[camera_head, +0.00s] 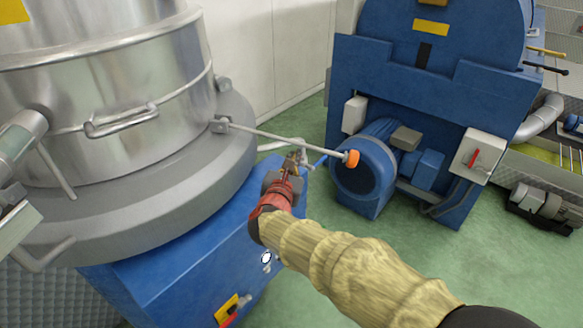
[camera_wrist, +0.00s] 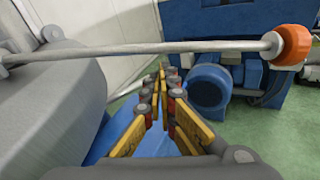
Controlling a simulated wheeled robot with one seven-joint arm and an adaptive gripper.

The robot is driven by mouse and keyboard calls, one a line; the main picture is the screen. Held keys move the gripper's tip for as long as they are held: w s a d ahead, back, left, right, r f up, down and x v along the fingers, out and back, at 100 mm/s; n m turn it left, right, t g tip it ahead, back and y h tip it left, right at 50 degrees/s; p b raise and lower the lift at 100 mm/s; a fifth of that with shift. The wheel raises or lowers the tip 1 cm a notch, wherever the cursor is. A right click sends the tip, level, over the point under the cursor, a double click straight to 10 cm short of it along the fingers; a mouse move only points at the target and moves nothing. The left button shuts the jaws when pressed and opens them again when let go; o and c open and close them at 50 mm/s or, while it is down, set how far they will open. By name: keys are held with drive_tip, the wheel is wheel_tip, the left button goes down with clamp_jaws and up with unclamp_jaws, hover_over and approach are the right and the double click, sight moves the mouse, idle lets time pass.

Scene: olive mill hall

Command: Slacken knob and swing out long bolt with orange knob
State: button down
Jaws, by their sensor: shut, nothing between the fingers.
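The long bolt (camera_head: 272,135) is a thin grey rod with an orange knob (camera_head: 351,158) at its free end. In the head view it sticks out from a bracket (camera_head: 220,125) on the rim of the steel vessel, over the green floor. In the wrist view the bolt (camera_wrist: 150,50) crosses the upper part from left to right, with the orange knob (camera_wrist: 291,44) at the right. My gripper (camera_head: 296,158) is just below the rod, left of the knob. Its fingers (camera_wrist: 167,75) are closed together and empty. I cannot tell whether the fingertips touch the rod.
The steel vessel (camera_head: 105,110) on its grey rim and blue base (camera_head: 190,275) stands at the left. A blue machine with a motor (camera_head: 362,175) stands behind the knob. A grey switch box (camera_head: 477,156) is at the right. Green floor (camera_head: 470,250) lies open at lower right.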

sight(298, 144)
drive_tip(key=shift+r, duration=0.25)
drive_tip(key=shift+n, duration=0.9)
drive_tip(key=shift+s+d+r, duration=0.1)
drive_tip(key=shift+d+r, duration=0.15)
drive_tip(key=shift+r, duration=0.75)
drive_tip(key=shift+s+d+r, duration=0.1)
drive_tip(key=shift+d+r, duration=0.1)
drive_tip(key=shift+r, duration=0.75)
drive_tip(key=shift+w+f, duration=0.1)
